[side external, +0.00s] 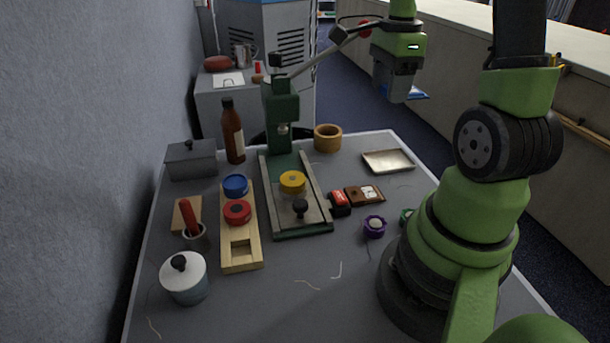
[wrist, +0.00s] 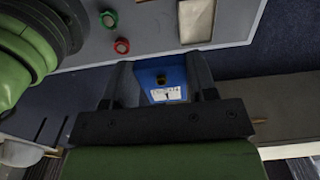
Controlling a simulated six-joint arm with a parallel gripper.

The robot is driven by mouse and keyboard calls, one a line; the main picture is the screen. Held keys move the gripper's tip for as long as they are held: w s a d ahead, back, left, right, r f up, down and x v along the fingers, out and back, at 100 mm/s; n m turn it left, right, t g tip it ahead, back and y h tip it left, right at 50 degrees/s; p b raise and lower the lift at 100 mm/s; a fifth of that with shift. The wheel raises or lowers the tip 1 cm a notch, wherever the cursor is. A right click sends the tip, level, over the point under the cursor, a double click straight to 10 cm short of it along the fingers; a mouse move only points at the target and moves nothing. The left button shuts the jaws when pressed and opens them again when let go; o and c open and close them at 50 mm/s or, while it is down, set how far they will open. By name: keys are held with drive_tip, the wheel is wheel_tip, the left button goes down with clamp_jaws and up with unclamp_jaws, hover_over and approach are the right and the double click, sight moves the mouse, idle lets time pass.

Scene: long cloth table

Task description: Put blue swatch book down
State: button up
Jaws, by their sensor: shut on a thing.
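The blue swatch book (wrist: 160,75) is held between the two dark fingers of my gripper (wrist: 160,88) in the wrist view. It has a white label and a small dark hole or stud. In the side external view my gripper (side external: 396,90) is raised high at the upper right, above the level of the table. A small blue edge of the swatch book (side external: 419,94) shows beside it there; the rest is hidden by the gripper.
A shallow metal tray (side external: 388,160) lies at the table's far right. Left of it are a brown wallet-like item (side external: 365,195), a red-and-black item (side external: 339,203), and a green press (side external: 283,120). A wooden ring cup (side external: 327,138) stands behind.

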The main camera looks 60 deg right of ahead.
drive_tip(key=w+a, duration=0.6)
drive_tip(key=w, duration=0.2)
hover_over(289, 179)
wheel_tip(289, 179, down, 11)
drive_tip(key=shift+r, duration=0.15)
drive_tip(key=shift+f, duration=2.25)
drive_tip(key=shift+f, duration=0.15)
drive_tip(key=o, duration=0.9)
